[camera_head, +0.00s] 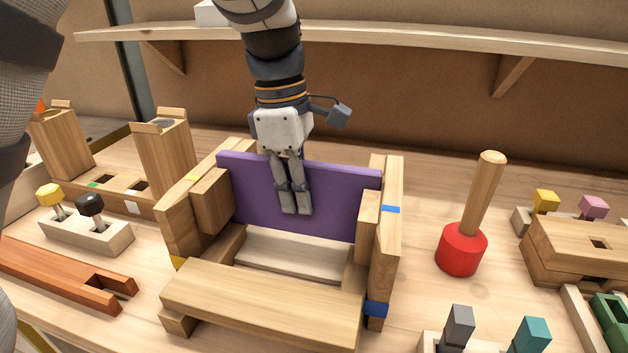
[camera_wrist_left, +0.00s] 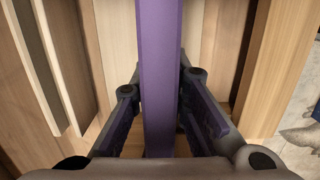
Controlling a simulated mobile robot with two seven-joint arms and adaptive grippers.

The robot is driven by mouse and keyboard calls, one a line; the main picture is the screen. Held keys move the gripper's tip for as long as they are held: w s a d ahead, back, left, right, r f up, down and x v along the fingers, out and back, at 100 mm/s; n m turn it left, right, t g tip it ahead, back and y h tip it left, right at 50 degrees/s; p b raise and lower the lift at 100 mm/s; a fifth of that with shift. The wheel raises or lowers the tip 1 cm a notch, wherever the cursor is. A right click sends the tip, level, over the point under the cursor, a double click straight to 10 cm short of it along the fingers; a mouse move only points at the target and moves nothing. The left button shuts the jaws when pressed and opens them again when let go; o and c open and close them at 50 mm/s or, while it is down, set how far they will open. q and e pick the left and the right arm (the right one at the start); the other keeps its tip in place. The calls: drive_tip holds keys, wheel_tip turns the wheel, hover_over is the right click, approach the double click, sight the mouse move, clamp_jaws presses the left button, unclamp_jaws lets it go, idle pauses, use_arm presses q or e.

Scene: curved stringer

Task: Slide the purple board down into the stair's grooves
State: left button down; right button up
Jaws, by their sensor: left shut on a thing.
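The purple board (camera_head: 335,207) stands upright between the two side walls of the wooden stair (camera_head: 262,301), behind its lower tread. My left gripper (camera_head: 295,208) comes down from above and is shut on the board's upper middle, with fingers on its faces. In the left wrist view the board (camera_wrist_left: 159,75) runs edge-on between the two fingers (camera_wrist_left: 160,115). The board's ends are close to the stair's side blocks. How far its ends sit in the grooves is hidden. My right gripper does not show.
A red mallet (camera_head: 461,250) stands right of the stair. A light block with yellow and black knobs (camera_head: 88,232) and an orange forked piece (camera_head: 65,274) lie left. A wooden stand (camera_head: 167,155) is behind left. A shelf (camera_head: 350,35) crosses the back wall.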

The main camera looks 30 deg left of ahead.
use_arm(q)
drive_tip(key=shift+f, duration=1.25)
drive_tip(key=c, duration=1.5)
unclamp_jaws()
drive_tip(key=r, duration=0.4)
drive_tip(key=a+r, duration=0.1)
drive_tip(key=r, duration=0.7)
drive_tip(key=shift+s+a, duration=0.2)
